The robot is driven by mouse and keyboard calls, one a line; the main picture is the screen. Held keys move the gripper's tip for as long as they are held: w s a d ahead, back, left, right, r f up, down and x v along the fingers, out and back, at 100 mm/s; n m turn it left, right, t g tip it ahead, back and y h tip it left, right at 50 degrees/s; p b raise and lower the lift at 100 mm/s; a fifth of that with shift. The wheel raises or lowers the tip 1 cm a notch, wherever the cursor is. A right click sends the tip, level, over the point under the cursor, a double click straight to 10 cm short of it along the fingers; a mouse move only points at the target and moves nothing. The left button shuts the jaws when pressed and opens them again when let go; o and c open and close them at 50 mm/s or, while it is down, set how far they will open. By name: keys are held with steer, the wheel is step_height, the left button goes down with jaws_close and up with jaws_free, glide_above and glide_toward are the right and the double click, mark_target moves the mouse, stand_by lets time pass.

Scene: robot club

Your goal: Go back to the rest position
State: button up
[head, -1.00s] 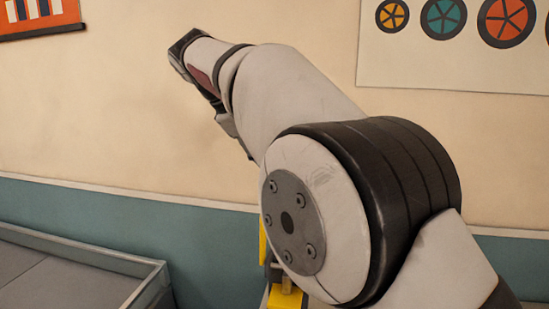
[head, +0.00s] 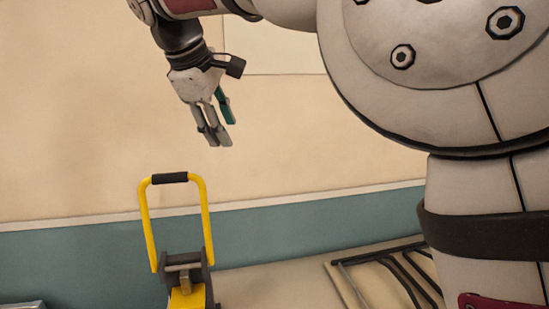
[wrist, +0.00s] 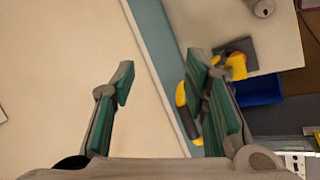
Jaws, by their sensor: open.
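My gripper (head: 218,125) hangs from my arm in the upper left of the head view, fingers pointing down, in front of the cream wall. In the wrist view my gripper (wrist: 160,95) shows two green-padded fingers spread apart with nothing between them. It is open and empty. In the head view it is above and slightly right of a yellow-handled device (head: 205,235), clear of it. My arm fills the upper right of the head view.
The yellow-handled device stands on a pale surface (head: 270,287). A dark wire rack (head: 400,275) lies to its right. In the wrist view a blue bin (wrist: 258,90) is at the right. The cream wall (head: 80,120) behind is bare.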

steer(key=s+d+f+m+y, duration=0.1)
steer(key=s+d+m, duration=0.3)
steer(key=d, duration=0.6)
steer(key=s+d+f+m, duration=0.1)
steer(key=s+d+m, duration=0.1)
steer(key=s+d, duration=0.55)
steer(key=s+d+f+m, duration=0.4)
steer(key=s+d+f, duration=0.2)
steer(key=s, duration=0.2)
steer(key=s+d+f+m+y, duration=0.1)
steer(key=s+d+f+m, duration=0.4)
steer(key=s+d+f, duration=0.1)
steer(key=shift+s+f+y, duration=0.3)
steer(key=shift+s+f, duration=0.15)
steer(key=shift+s, duration=0.7)
